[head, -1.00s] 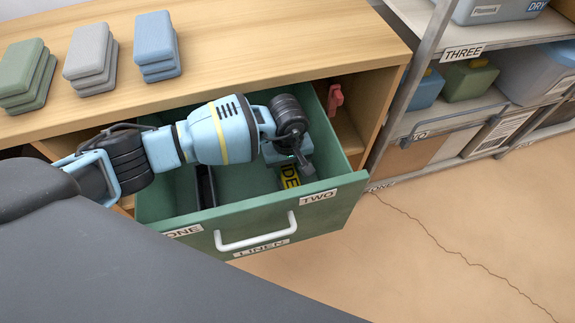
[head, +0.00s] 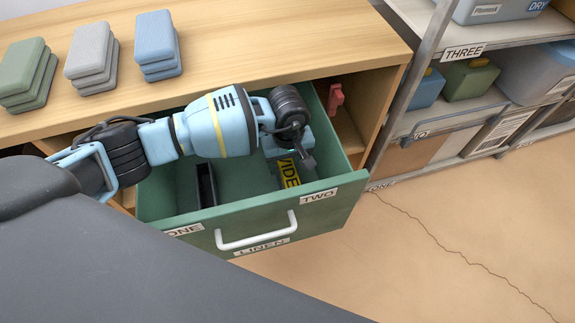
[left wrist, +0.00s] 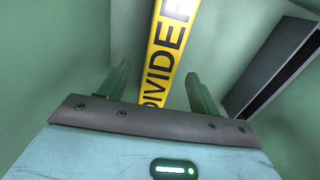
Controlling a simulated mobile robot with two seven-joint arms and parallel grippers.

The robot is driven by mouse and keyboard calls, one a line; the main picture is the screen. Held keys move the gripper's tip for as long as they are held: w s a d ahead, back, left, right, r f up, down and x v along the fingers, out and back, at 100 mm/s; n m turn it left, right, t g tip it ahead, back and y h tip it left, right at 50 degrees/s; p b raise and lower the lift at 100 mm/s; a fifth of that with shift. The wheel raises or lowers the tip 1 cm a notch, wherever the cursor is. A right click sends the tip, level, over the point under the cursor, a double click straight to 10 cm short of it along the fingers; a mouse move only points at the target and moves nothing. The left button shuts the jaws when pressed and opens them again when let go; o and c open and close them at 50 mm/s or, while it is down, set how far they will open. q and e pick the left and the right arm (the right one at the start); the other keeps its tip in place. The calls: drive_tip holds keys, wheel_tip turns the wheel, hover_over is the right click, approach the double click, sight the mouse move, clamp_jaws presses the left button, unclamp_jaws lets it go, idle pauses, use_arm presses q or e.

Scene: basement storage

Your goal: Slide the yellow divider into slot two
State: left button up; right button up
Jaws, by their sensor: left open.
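The yellow divider (head: 289,172) with black lettering stands in the open green drawer (head: 160,205), towards its right end, near the front label TWO (head: 319,195). Its lower part is hidden, so I cannot tell how deep it sits in the slot. My left gripper (head: 304,160) is over the drawer's right part, just behind the divider. In the left wrist view my left gripper (left wrist: 157,72) is open, its green fingers on either side of the divider (left wrist: 168,50) with gaps. My right gripper is not in view.
A dark narrow slot holder (head: 206,186) is in the drawer near label ONE; it also shows in the left wrist view (left wrist: 272,65). Folded cloth stacks (head: 91,58) lie on the wooden top. A metal shelf (head: 420,75) stands right. The floor (head: 470,230) is clear.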

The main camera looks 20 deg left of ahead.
use_arm(q)
wheel_tip(320, 180, up, 4)
drive_tip(key=shift+r, duration=0.8)
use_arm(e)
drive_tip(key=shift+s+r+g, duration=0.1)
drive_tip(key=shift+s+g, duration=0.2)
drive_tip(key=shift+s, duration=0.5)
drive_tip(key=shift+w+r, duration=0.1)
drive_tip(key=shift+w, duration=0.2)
